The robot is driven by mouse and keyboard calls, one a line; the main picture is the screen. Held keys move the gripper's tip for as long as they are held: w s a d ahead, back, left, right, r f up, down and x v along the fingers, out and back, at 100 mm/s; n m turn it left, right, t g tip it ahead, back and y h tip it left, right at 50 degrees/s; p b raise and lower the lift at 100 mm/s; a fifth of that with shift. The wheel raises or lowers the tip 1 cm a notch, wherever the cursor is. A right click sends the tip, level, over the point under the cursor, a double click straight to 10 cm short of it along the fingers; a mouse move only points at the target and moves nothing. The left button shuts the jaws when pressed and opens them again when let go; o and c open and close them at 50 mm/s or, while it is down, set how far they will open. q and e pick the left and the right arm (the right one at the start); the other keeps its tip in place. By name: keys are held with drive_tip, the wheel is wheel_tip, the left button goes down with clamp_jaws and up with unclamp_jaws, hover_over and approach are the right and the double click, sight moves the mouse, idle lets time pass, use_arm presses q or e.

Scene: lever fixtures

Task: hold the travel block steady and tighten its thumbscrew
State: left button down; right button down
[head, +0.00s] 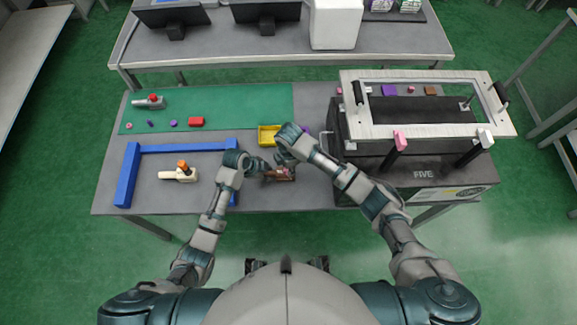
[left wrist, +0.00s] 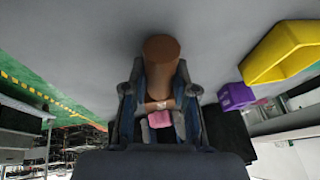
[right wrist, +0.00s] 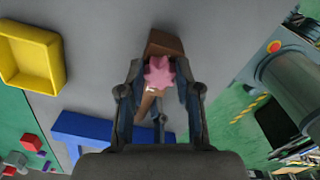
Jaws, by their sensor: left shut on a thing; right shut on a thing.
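The brown travel block (head: 284,177) is low over or on the grey table, in front of the yellow bin; I cannot tell whether it touches the table. My left gripper (head: 262,168) is shut on the block, whose brown body (left wrist: 160,65) stands between the fingers in the left wrist view. The pink star-shaped thumbscrew (right wrist: 159,74) sits on the brown block in the right wrist view. My right gripper (head: 283,163) comes from above, and its fingers are shut on the thumbscrew. The head view mostly hides the thumbscrew.
A yellow bin (head: 268,142) is just behind the grippers. A blue frame (head: 130,175) stands at left around a white-and-orange piece (head: 180,174). A red block (head: 196,121) lies on the green mat (head: 240,102). A black box (head: 375,157) with a white frame (head: 420,76) stands at right.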

drive_tip(key=m, duration=0.4)
drive_tip(key=shift+s+a+m, duration=0.1)
drive_tip(key=shift+m, duration=0.2)
drive_tip(key=m, duration=0.3)
drive_tip(key=shift+m, duration=0.3)
drive_tip(key=m, duration=0.4)
drive_tip(key=shift+m, duration=0.3)
drive_tip(key=m, duration=0.3)
drive_tip(key=shift+a+m, duration=0.1)
drive_tip(key=shift+m, duration=0.2)
drive_tip(key=m, duration=0.7)
drive_tip(key=shift+s, duration=0.1)
drive_tip(key=m, duration=0.6)
drive_tip(key=shift+a+m, duration=0.1)
drive_tip(key=shift+m, duration=0.2)
drive_tip(key=c, duration=0.8)
unclamp_jaws()
